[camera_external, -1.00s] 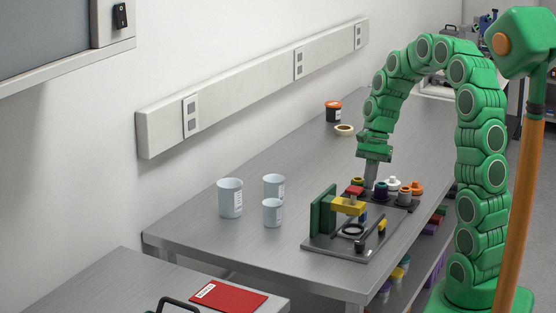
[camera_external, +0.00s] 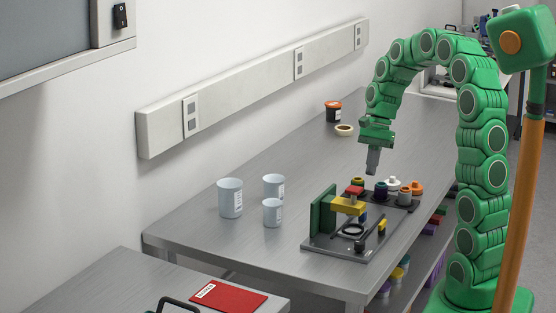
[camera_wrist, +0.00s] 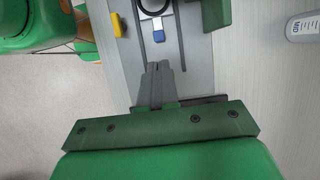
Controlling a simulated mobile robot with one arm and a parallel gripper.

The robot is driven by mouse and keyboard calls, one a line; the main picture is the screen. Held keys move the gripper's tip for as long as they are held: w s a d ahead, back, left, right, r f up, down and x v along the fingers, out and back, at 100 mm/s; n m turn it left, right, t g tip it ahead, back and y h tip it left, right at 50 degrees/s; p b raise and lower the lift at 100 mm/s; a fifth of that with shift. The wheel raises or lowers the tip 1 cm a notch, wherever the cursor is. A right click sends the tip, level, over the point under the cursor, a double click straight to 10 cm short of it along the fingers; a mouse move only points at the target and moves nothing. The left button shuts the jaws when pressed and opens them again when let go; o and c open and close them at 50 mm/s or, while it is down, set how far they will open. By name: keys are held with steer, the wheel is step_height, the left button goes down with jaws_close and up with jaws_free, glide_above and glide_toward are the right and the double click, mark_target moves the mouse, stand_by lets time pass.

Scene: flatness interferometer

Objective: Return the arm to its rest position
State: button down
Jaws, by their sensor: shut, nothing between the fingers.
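My green arm (camera_external: 483,130) arches over the metal bench, its end pointing down. My gripper (camera_external: 372,172) is shut and empty, in the air above the back part of the dark fixture plate. In the wrist view my gripper (camera_wrist: 158,68) shows its grey fingers together with nothing between them. The interferometer fixture (camera_external: 335,243) has a green upright block (camera_external: 322,210), a yellow block (camera_external: 347,206) and a black ring (camera_external: 353,230). Part of the fixture also shows beyond the fingers in the wrist view.
Several knobbed parts, including a white one (camera_external: 392,184) and an orange one (camera_external: 417,188), stand in a dark tray just below my gripper. Grey cups (camera_external: 230,198) stand to the left. A black and orange jar (camera_external: 333,112) and a cream ring (camera_external: 344,130) lie farther back. Bench space between is clear.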

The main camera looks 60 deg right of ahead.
steer(key=s+a+r+n+g+h, duration=0.15)
steer(key=s+a+n, duration=0.25)
steer(key=a, duration=0.4)
steer(key=s+a+r+n, duration=0.2)
steer(key=s+a+n, duration=0.2)
steer(key=a, duration=0.3)
steer(key=s+a+f+n+h, duration=0.1)
steer(key=s+a+n, duration=0.35)
steer(key=s, duration=0.25)
steer(key=s+a+n+h, duration=0.2)
steer(key=s+a+n, duration=0.1)
steer(key=s+n, duration=0.4)
steer(key=w+d+r+m+y, duration=0.1)
steer(key=w+d+m, duration=0.4)
steer(key=w, duration=0.2)
steer(key=w+d+m+y, duration=0.2)
steer(key=w+d+m, duration=0.2)
steer(key=w+m, duration=0.3)
steer(key=w+d+f+m+t+y, duration=0.15)
steer(key=w+d+m, duration=0.25)
steer(key=d, duration=0.6)
steer(key=w+d+f+m, duration=0.2)
steer(key=w+d+m, duration=0.2)
steer(key=d, duration=0.5)
steer(key=shift+n, duration=0.25)
steer(key=x, duration=1)
steer(key=shift+s+f, duration=0.2)
steer(key=shift+s, duration=0.1)
steer(key=shift+a+r, duration=0.1)
steer(key=shift+a, duration=1.9)
